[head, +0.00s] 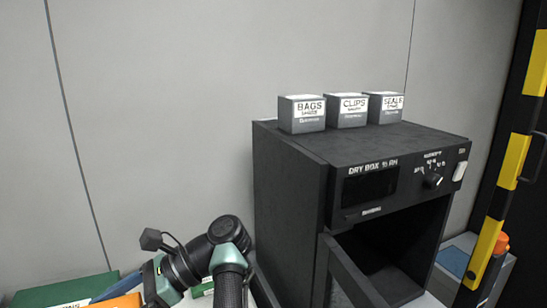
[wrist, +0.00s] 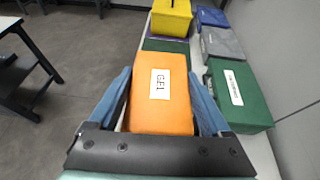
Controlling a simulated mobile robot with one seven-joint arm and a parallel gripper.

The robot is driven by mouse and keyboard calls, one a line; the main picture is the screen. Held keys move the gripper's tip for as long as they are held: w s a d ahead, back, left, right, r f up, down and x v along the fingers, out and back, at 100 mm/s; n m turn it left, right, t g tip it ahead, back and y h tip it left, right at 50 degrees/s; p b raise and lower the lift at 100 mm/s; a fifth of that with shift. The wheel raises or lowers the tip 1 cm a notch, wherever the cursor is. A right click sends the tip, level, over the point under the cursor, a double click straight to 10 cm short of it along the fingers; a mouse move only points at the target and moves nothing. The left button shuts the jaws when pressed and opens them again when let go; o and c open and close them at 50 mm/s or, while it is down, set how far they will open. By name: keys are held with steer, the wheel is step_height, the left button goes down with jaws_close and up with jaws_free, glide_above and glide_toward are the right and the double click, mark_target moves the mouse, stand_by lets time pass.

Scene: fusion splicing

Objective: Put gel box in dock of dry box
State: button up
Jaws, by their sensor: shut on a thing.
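The gel box (wrist: 172,115) is an orange block with a white "GEL" label, in the middle of the wrist view. My gripper (wrist: 160,80) is shut on it, with one blue finger on each side. An orange piece (head: 122,301), seemingly the same box, shows at the bottom edge of the head view beside my arm. The black dry box (head: 290,195) stands at the right of the head view. Its door (head: 350,275) hangs open, and the chamber (head: 405,255) looks dark and empty. I cannot make out the dock.
Three small grey boxes labelled bags (head: 302,115), clips (head: 346,112) and seals (head: 385,109) stand on the dry box. The wrist view shows a green labelled box (wrist: 240,100), a grey case (wrist: 222,44) and a yellow box (wrist: 172,18). A striped post (head: 513,165) stands at right.

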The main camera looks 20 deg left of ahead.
steer(key=shift+s+d+f+m+y, duration=0.15)
steer(key=shift+s+d+m+y, duration=0.15)
steer(key=shift+d, duration=0.25)
steer(key=shift+w+d+f+m+t+y, duration=0.25)
steer(key=shift+d+f+m+t+y, duration=0.1)
steer(key=shift+f+m+t, duration=0.2)
steer(key=shift+w+d+f+m+t+y, duration=0.25)
steer(key=shift+d+f+m+t, duration=0.15)
steer(key=shift+f, duration=0.25)
steer(key=d+f+m+t+h, duration=0.4)
steer(key=d+f+m+t, duration=0.3)
steer(key=d, duration=0.4)
steer(key=s+d+f+m+t+h, duration=0.1)
steer(key=d+f+m+t+h, duration=0.3)
steer(key=d+f+m, duration=0.5)
steer(key=s+d+f+m+t+h, duration=0.1)
steer(key=d+f+m+t+h, duration=0.2)
steer(key=d+f+m+t, duration=0.5)
steer(key=d+t, duration=0.1)
steer(key=d, duration=0.3)
steer(key=shift+s+d+t+h, duration=0.25)
steer(key=shift+d+t+h, duration=0.05)
steer(key=shift+t+h, duration=0.1)
steer(key=shift+r, duration=0.1)
steer(key=shift+w+a+f+b, duration=0.15)
steer(key=shift+f+b, duration=0.65)
steer(key=shift+b, duration=0.15)
